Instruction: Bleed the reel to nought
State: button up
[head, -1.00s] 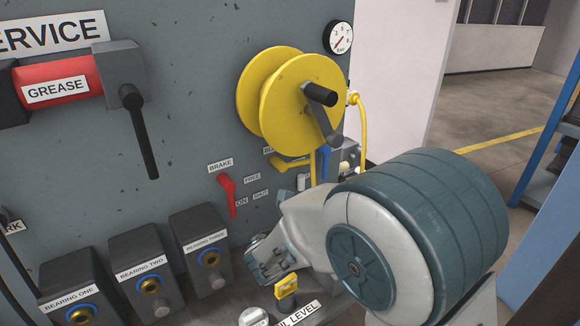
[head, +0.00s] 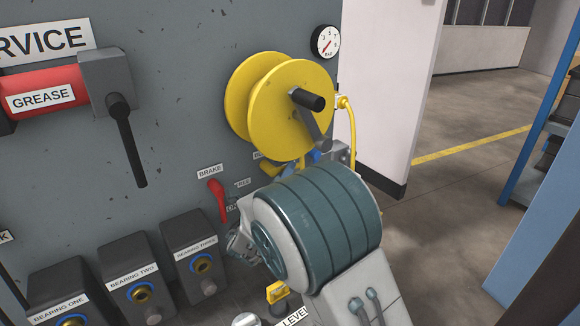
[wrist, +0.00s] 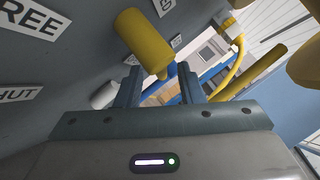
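The yellow hose reel (head: 290,110) with a black crank is on the grey panel in the head view. The round bar gauge (head: 325,42) is above right of it; its red needle slants to the lower left, the value too small to read. A yellow lever (head: 272,168) shows under the reel, its label mostly hidden. In the wrist view a thick yellow handle (wrist: 143,42) lies just beyond and partly between the fingertips of my gripper (wrist: 158,78). The fingers are apart, with no clear contact.
A red brake lever (head: 218,198) is left of my arm. Bearing boxes (head: 193,245) line the lower panel. A grease cylinder (head: 45,90) with a dark lever is at upper left. A yellow hose (head: 352,130) hangs right of the reel. Open floor lies to the right.

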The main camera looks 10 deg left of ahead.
jog(key=shift+x, duration=1.35)
jog(key=shift+d, duration=0.15)
grip_shut()
